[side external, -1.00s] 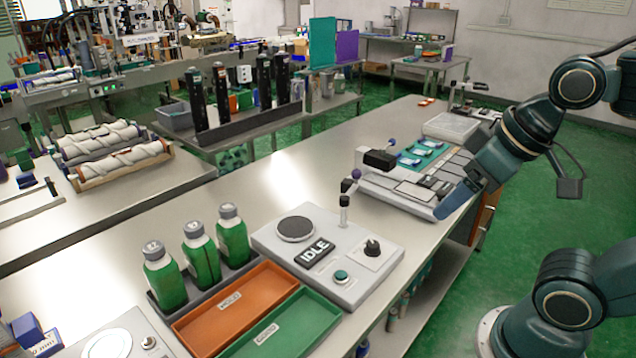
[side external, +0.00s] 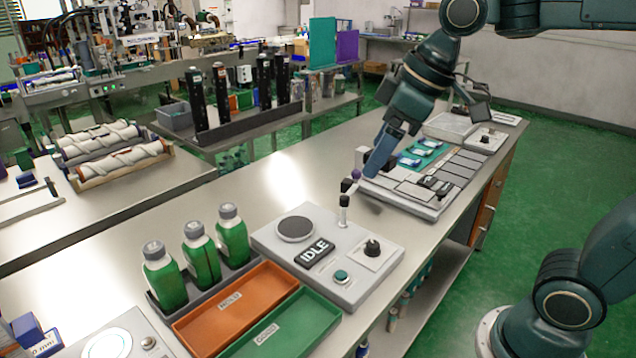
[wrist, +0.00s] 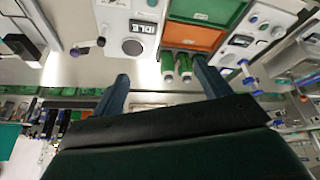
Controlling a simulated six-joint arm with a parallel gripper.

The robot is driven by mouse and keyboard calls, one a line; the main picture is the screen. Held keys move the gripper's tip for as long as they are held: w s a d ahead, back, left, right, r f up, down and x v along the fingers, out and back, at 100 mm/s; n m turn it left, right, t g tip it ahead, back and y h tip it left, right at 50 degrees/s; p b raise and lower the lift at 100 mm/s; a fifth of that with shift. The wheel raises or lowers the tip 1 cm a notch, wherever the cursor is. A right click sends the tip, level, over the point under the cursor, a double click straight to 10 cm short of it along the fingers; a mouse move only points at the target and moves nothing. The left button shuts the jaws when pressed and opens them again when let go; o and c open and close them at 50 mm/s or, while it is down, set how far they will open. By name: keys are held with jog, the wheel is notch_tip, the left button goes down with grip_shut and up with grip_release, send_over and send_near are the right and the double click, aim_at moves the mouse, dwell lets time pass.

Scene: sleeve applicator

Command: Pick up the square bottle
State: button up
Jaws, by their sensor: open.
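Three green bottles with grey caps stand upright in a dark rack (side external: 208,290): a near one (side external: 165,278), a middle one (side external: 201,258) and a far one (side external: 233,240). I cannot tell for sure which is the square bottle. My gripper (side external: 374,170) is empty, in the air to the right of and beyond the bottles, apart from them. In the wrist view my gripper (wrist: 160,70) has its two fingers spread wide. Two green bottles, one (wrist: 167,64) beside another (wrist: 185,66), show at a distance between the fingers; the right finger may hide the third.
An orange tray (side external: 215,333) and a green tray (side external: 318,320) lie beside the rack. A grey IDLE panel (side external: 270,238) with a short post stands between bottles and gripper. A flat grey device (side external: 405,205) lies below the gripper.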

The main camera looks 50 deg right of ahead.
jog(key=w+a+n, duration=0.3)
jog(key=w, duration=0.5)
jog(key=n+g+y, duration=0.3)
jog(key=n+g, duration=0.1)
jog(key=n, duration=0.5)
send_near(227, 222)
jog(key=shift+w+a+f, duration=0.1)
jog(key=shift+w+f, duration=0.15)
jog(key=shift+f, duration=0.25)
jog(key=shift+w+a+f, duration=0.1)
jog(key=shift+w+f, duration=0.1)
jog(key=shift+f, duration=0.25)
jog(key=shift+w+f+n, duration=0.3)
jog(key=shift+f+n, duration=0.2)
jog(key=shift+f, duration=0.15)
jog(key=shift+a, duration=0.1)
jog(key=shift+a+f, duration=0.2)
jog(key=shift+f, duration=0.35)
jog(key=shift+x, duration=3.15)
jog(key=shift+d, duration=0.1)
